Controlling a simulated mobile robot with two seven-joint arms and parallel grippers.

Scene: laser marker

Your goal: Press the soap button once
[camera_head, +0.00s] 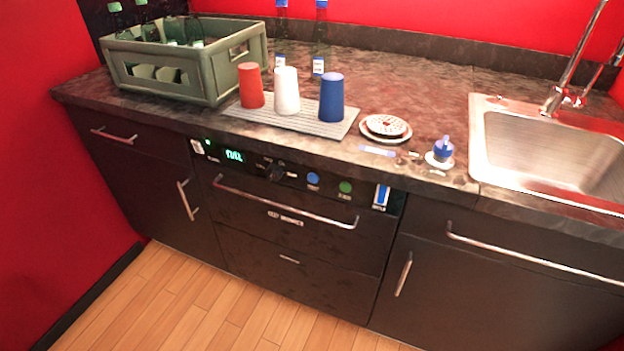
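A blue knob or pump head on a pale round base (441,155) stands on the counter, just left of the sink. It looks like a soap dispenser button, but the small lettering beside it is too small to read. A control panel on the counter's front has a round blue button (313,178), a round green button (345,187) and a blue and white switch (381,195). Their labels are also too small to read. Neither of my grippers is in view.
A steel sink (480,140) with a tap (552,100) is at the right. Red (250,85), white (286,90) and blue (331,97) cups stand on a ribbed mat (345,125). A bottle crate (205,80) is at the left.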

